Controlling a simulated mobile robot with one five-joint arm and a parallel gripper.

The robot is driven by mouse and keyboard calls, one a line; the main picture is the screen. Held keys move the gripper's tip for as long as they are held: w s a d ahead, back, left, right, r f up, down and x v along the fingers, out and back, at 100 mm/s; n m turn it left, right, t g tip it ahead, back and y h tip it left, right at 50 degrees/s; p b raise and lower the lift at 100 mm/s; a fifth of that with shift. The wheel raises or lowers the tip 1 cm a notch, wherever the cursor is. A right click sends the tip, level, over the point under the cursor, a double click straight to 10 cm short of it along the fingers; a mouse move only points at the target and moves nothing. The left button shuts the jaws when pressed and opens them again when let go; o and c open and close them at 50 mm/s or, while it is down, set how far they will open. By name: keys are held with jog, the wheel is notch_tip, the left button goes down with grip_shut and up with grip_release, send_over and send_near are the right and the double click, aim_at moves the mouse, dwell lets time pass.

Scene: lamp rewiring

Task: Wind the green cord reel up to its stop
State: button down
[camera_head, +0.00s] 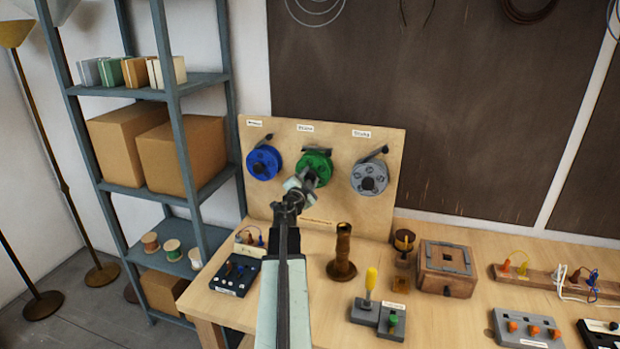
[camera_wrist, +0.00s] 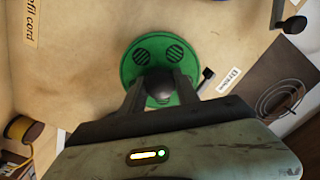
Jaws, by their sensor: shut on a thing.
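The green cord reel (camera_head: 319,158) is mounted on the upright wooden panel, between the blue and grey reels. In the wrist view its green disc (camera_wrist: 151,42) shows face-on, with two dark slotted round patches. My gripper (camera_head: 307,178) is in front of the reel in the head view and covers its lower part. In the wrist view my gripper (camera_wrist: 161,82) is shut on the dark round knob (camera_wrist: 159,91) at the reel's face. The fingers hide the knob's sides and part of the disc. How far the reel is wound cannot be told.
The blue reel (camera_head: 263,162) and grey reel (camera_head: 369,178) flank it on the panel (camera_head: 340,213). Below, the bench holds a brown turned post (camera_head: 342,255), a wooden box (camera_head: 447,268) and small switch blocks. A shelf unit (camera_head: 172,95) stands at left.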

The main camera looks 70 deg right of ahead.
jog(key=shift+m, duration=1.6)
jog(key=c, duration=0.9)
grip_release()
jog(key=shift+a, duration=0.1)
jog(key=a, duration=0.7)
jog(key=shift+s+a, duration=0.2)
jog(key=shift+a, duration=0.1)
